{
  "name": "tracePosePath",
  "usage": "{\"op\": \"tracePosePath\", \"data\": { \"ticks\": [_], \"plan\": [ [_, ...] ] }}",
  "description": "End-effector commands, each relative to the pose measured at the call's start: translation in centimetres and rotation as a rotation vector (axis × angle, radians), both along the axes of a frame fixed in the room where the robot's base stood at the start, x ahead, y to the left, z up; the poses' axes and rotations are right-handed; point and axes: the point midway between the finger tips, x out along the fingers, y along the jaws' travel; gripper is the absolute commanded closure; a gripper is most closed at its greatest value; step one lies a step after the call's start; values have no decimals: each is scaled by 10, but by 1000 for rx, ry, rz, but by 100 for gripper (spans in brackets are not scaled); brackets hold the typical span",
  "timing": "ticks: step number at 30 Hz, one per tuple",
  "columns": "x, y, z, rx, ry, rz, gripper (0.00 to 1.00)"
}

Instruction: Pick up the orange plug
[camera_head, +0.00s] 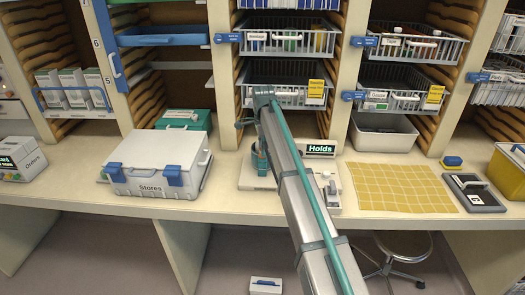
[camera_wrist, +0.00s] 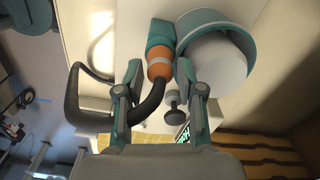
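The orange plug (camera_wrist: 158,64) shows in the wrist view, between and slightly beyond my fingertips, with its far end at a teal socket piece (camera_wrist: 160,35). A thick black cable (camera_wrist: 150,104) leaves its near end and curves to the left. My gripper (camera_wrist: 160,78) is open, one finger on each side of the plug, with visible gaps. I cannot tell whether either finger touches it. In the head view my arm covers the plug and most of the gripper, over a pale base plate (camera_head: 252,181) on the counter.
A teal-ringed white cylinder (camera_wrist: 218,62) stands close by the right finger. A small grey knob (camera_wrist: 175,104) is near the cable. A "Holds" sign (camera_head: 320,149) stands right of my arm. A Stores case (camera_head: 155,155) is to the left, a yellow mat (camera_head: 400,187) to the right.

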Motion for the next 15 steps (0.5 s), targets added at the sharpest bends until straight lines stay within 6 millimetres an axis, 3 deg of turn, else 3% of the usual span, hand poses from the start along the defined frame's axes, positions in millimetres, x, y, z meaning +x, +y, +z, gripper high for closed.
{"op": "tracePosePath", "data": {
  "ticks": [3,10,15],
  "plan": [
    [-1,0,-10,0,1,0,62],
    [0,0,-12,0,0,0,62],
    [0,0,-12,0,0,0,91]
  ]
}}
